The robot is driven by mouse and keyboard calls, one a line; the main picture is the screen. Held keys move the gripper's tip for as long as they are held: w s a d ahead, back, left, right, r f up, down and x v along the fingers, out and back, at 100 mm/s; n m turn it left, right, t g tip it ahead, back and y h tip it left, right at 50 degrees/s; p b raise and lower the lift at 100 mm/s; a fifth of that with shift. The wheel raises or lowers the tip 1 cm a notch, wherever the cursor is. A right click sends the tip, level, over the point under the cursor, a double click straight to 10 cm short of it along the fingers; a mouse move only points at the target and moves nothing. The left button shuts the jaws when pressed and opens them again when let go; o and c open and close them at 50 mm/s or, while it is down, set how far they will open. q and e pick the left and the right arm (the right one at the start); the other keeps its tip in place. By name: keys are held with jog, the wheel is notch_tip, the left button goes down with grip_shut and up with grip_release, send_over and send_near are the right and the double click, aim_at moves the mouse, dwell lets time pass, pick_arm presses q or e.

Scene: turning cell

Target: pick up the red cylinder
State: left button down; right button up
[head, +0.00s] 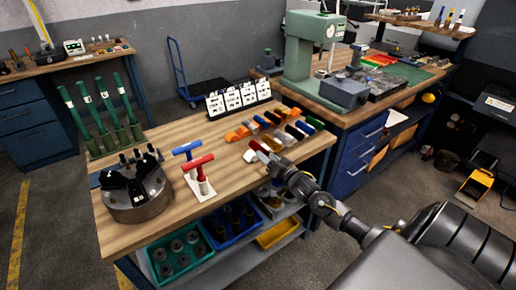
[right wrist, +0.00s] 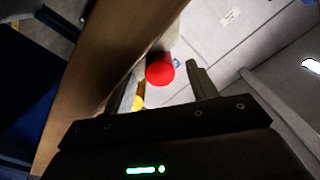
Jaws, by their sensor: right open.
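The red cylinder (head: 257,146) lies at the near-left end of a row of coloured cylinders on the wooden bench (head: 235,178). My right gripper (head: 264,157) is right beside it and partly covers it in the head view. In the right wrist view the cylinder shows as a round red end (right wrist: 160,70) between the two open fingers (right wrist: 165,84). I cannot tell whether a finger touches it. My left gripper is not in view.
Red (head: 199,163) and blue T-handle tools stand to the left, near a round chuck (head: 138,190). A card rack (head: 238,97) stands behind. Bins sit on the shelf below.

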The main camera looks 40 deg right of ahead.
jog(key=shift+w, duration=0.2)
grip_shut()
dwell(0.3)
jog(key=shift+r, duration=0.1)
